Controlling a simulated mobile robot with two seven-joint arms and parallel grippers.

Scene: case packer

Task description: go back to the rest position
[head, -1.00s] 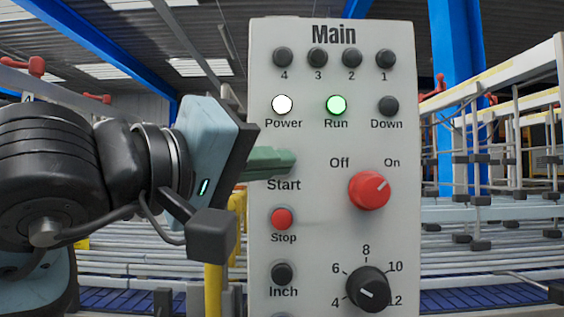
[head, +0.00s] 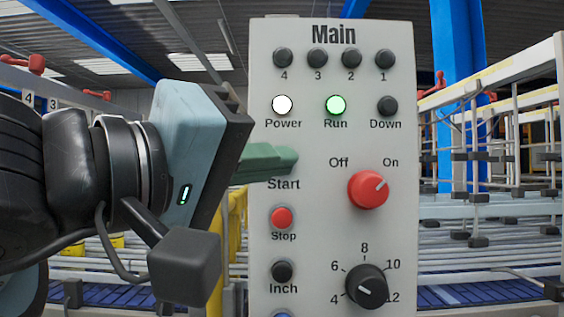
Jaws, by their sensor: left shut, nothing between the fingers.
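My left gripper (head: 284,160) comes in from the left, with its green fingers shut and empty. The fingertips are in front of the grey control panel headed "Main" (head: 334,70), just above the "Start" label. The spot above that label is hidden behind the fingers. I cannot tell the exact gap between the fingertips and the panel. The white Power lamp (head: 282,105) and the green Run lamp (head: 336,105) look lit. The Down lamp (head: 387,106) is dark. The red Off/On knob (head: 368,189) points towards On. My right gripper is not in view.
The panel also carries a red Stop button (head: 282,218), a black Inch button (head: 282,271) and a black numbered dial (head: 366,287). Behind it are conveyor rollers and white rails (head: 490,80). A yellow post (head: 233,240) stands just left of the panel.

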